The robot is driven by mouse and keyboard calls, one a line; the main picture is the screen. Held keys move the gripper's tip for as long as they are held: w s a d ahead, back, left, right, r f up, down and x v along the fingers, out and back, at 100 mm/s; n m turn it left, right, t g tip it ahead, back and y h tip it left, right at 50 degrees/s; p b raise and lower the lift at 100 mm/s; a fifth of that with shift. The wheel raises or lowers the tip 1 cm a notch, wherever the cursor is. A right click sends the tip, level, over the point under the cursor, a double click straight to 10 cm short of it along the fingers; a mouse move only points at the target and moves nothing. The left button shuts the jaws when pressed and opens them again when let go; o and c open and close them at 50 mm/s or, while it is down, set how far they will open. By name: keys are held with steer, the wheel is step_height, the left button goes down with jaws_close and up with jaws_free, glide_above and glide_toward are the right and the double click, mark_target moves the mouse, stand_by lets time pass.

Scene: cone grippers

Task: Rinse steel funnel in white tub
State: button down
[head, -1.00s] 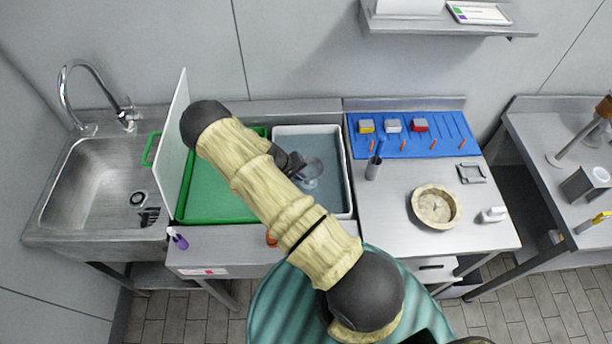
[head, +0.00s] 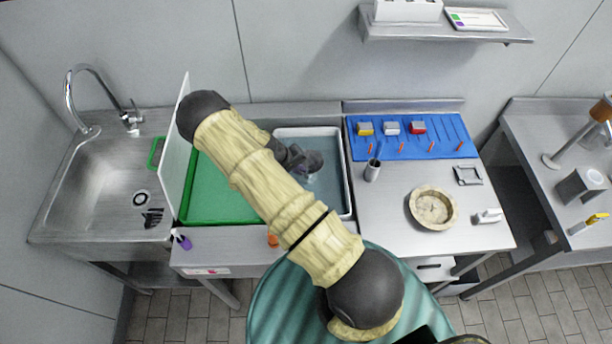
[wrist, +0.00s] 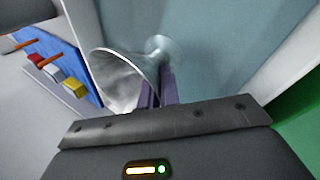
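The steel funnel (wrist: 118,82) shows in the wrist view with its wide shiny cone towards the left. My gripper (wrist: 160,86) has its purple fingers closed at the funnel's side, and the funnel appears held between them. The white tub (head: 349,190) stands on the counter in the head view, holding blue-grey water (head: 328,188). My gripper (head: 305,163) is over the tub, low near the water. My arm and gripper hide most of the funnel in the head view.
A green tray (head: 200,219) lies left of the tub, with a white upright panel (head: 174,165) between it and the sink (head: 95,195).

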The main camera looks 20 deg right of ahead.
steer(key=shift+r+p, duration=2.6)
steer(key=shift+r, duration=2.25)
step_height(320, 180, up, 4)
steer(key=shift+r+p, duration=0.1)
steer(key=shift+p, duration=0.9)
